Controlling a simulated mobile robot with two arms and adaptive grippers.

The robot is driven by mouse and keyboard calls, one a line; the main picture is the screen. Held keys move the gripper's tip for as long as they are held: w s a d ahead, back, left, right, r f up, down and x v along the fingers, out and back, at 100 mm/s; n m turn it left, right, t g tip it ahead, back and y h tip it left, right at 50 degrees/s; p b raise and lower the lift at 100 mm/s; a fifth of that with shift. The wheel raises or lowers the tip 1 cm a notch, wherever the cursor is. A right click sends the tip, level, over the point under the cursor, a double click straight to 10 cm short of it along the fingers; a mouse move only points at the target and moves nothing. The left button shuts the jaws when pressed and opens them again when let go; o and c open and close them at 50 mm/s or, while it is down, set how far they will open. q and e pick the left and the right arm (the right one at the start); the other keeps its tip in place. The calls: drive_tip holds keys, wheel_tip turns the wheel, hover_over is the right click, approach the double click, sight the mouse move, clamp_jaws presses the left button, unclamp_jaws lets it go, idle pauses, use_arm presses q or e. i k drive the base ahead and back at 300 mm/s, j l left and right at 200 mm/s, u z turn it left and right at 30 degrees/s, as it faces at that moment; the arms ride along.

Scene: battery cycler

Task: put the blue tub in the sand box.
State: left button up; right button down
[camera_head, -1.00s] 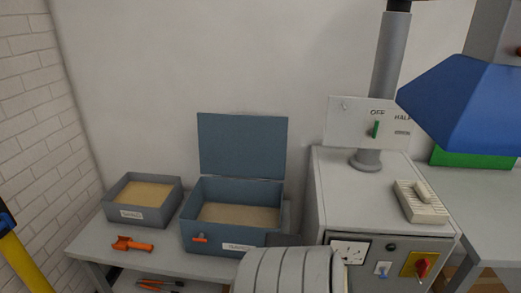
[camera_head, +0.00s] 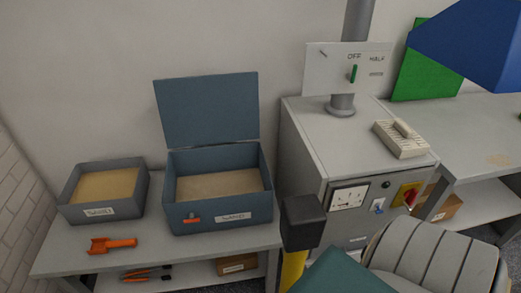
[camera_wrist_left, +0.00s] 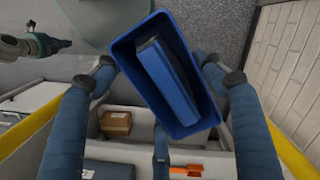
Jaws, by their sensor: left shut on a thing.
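The blue tub (camera_wrist_left: 198,118) is in the left wrist view, with a blue slab-like piece (camera_wrist_left: 165,75) inside it. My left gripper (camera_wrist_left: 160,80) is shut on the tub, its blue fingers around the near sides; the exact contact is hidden. In the head view a blue-grey box (camera_head: 187,213) labelled SAND stands on the low bench, lid (camera_head: 208,108) raised, sand inside.
An orange scoop (camera_head: 112,245) lies on the bench (camera_head: 160,255) before the boxes. A carton (camera_head: 238,264) sits on the shelf below. A grey cabinet (camera_head: 310,165) with a switch panel stands right of the bench. A blue hood-like shape (camera_head: 480,45) fills the upper right.

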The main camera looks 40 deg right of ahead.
sight(220, 195)
drive_tip(key=i+j+z, duration=0.1)
drive_tip(key=z, duration=0.3)
drive_tip(key=i+j+z, duration=0.1)
drive_tip(key=z, duration=0.35)
drive_tip(key=i+j+z, duration=0.1)
drive_tip(key=z, duration=0.3)
drive_tip(key=j+z, duration=0.25)
drive_tip(key=z, duration=0.2)
drive_tip(key=i, duration=0.05)
